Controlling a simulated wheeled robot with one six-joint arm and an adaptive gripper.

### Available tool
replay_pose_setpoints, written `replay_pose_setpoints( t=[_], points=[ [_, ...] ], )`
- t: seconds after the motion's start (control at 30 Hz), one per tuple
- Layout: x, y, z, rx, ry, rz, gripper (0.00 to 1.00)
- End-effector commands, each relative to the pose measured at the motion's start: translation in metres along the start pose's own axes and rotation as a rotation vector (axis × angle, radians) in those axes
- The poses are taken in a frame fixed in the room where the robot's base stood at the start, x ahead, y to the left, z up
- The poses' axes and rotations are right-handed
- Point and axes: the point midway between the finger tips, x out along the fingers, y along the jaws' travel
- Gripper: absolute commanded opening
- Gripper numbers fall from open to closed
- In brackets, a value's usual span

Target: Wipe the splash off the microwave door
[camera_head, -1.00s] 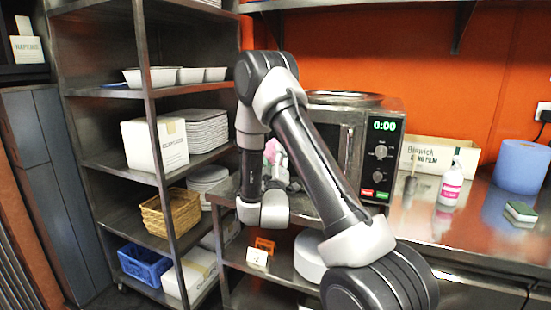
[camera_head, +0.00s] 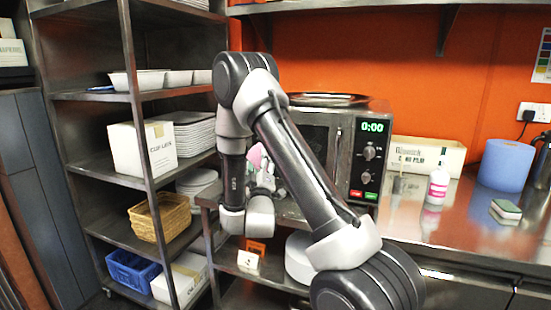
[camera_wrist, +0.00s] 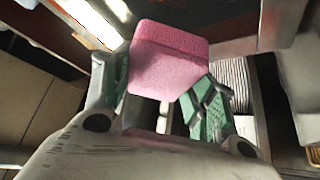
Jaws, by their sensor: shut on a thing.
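The microwave (camera_head: 361,153) stands on the steel counter, its display reading 0:00. Its door (camera_head: 318,118) shows only in part, because my arm crosses in front of it. I cannot make out a splash on the visible part. My gripper (camera_head: 262,172) is low in front of the door's left side, partly hidden by my arm. It is shut on a pink sponge (camera_head: 255,155). In the wrist view the pink sponge (camera_wrist: 168,60) sits between the green-padded fingers of my gripper (camera_wrist: 163,85). I cannot tell whether the sponge touches the door.
A steel rack (camera_head: 138,100) with dishes and boxes stands left. A round metal tray (camera_head: 328,99) lies on the microwave.

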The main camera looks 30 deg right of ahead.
Motion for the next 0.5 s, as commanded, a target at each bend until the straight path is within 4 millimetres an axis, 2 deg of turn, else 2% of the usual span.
replay_pose_setpoints(
  t=[0.17, 0.5],
  points=[
    [0.008, 0.000, 0.006, 0.000, 0.000, 0.001, 0.38],
    [0.040, 0.001, 0.028, -0.001, -0.001, 0.003, 0.38]
  ],
)
